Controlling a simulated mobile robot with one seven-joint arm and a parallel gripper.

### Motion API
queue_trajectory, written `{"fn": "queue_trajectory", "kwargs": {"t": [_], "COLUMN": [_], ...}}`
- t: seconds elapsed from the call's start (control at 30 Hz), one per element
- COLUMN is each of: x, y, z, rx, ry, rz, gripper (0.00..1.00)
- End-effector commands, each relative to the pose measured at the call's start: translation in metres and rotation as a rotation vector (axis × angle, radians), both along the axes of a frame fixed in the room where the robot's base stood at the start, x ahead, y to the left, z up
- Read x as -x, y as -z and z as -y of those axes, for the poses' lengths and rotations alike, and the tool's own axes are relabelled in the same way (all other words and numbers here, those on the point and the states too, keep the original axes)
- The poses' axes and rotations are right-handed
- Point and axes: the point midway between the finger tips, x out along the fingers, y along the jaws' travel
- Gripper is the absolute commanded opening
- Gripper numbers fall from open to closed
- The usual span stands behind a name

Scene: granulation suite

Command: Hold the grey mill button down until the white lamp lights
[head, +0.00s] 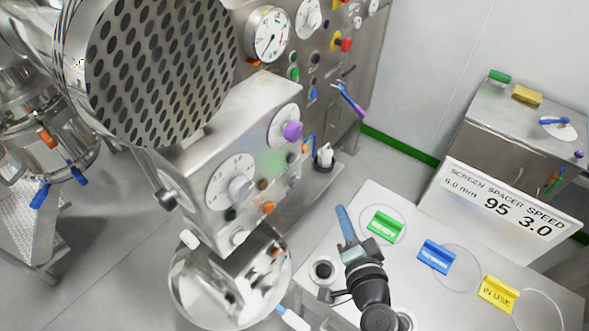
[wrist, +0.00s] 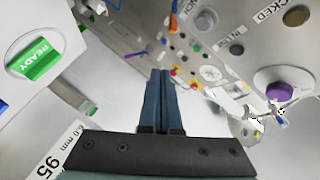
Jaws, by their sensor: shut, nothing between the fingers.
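The mill's control box (head: 215,150) stands left of centre in the head view, with several small round buttons and lamps on its sloping face. I cannot tell for sure which is the grey mill button or the white lamp. A pale round piece (head: 239,237) sits at the face's lower edge; whether it is lit is unclear. My gripper (head: 341,210) is right of the box, apart from it, over the white table's near left part. In the wrist view my gripper's blue fingers (wrist: 165,72) are together and empty, with a panel of small coloured buttons beyond them.
A purple knob (head: 292,131) and a dial knob (head: 240,190) stick out from the box. A shiny round bowl (head: 190,290) is below it. Green (head: 385,227), blue (head: 436,257) and yellow (head: 498,294) tags lie on the white table. A sign (head: 510,205) stands behind.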

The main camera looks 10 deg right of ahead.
Motion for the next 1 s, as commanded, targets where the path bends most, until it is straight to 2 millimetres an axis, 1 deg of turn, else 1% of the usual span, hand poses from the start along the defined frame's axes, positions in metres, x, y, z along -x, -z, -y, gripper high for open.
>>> {"fn": "queue_trajectory", "kwargs": {"t": [0.23,0.37,0.67,0.8,1.0], "x": [-0.002,-0.009,-0.042,-0.055,-0.067], "y": [-0.001,-0.002,-0.004,-0.002,-0.001], "z": [-0.001,-0.007,-0.032,-0.043,-0.053], "rx": [0.001,0.000,0.000,0.000,0.001], "ry": [-0.002,-0.003,-0.003,-0.003,-0.002], "rz": [0.000,0.001,0.001,0.001,0.001], "gripper": [0.00,0.00,0.00,0.00,0.00]}}
